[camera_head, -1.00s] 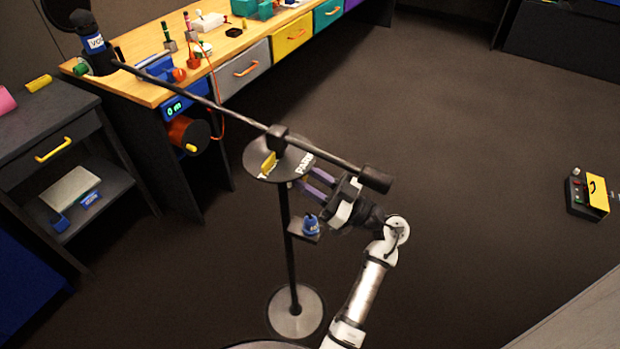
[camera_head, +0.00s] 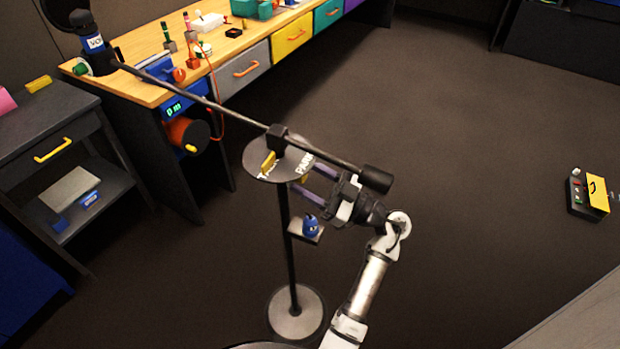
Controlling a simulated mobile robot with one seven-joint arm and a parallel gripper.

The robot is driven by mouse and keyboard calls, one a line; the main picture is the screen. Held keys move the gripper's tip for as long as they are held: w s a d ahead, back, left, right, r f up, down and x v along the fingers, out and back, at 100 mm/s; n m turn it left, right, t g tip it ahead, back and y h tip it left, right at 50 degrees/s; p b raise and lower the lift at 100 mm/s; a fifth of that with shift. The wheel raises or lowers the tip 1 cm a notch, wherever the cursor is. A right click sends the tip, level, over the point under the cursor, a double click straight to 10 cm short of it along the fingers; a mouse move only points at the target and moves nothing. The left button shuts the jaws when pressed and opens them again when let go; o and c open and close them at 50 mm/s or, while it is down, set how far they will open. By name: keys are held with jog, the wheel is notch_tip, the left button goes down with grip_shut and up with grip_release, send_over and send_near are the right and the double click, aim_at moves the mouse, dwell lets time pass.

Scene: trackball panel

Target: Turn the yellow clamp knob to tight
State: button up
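A dark boom (camera_head: 218,106) crosses a round grey disc (camera_head: 258,147) on top of a stand, held by a dark clamp block (camera_head: 277,138). The disc has white lettering, partly covered, including "PARK". A yellow piece (camera_head: 268,161) stands upright on the disc beside the block. A small yellow bit (camera_head: 305,179), perhaps the clamp knob, shows at the disc's right edge. My gripper (camera_head: 304,177) has its two purple fingers spread apart, one on each side of this bit. I cannot tell whether they touch it. Part of the gripper is hidden under the boom's right end.
The boom's black counterweight (camera_head: 377,179) hangs over my wrist. A small shelf (camera_head: 318,237) with a blue item (camera_head: 310,224) is on the pole below my fingers. The workbench (camera_head: 135,48) is at upper left. The floor to the right is mostly clear.

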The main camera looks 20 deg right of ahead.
jog(key=b+v, duration=0.4)
jog(key=v, duration=1)
jog(key=shift+a, duration=0.1)
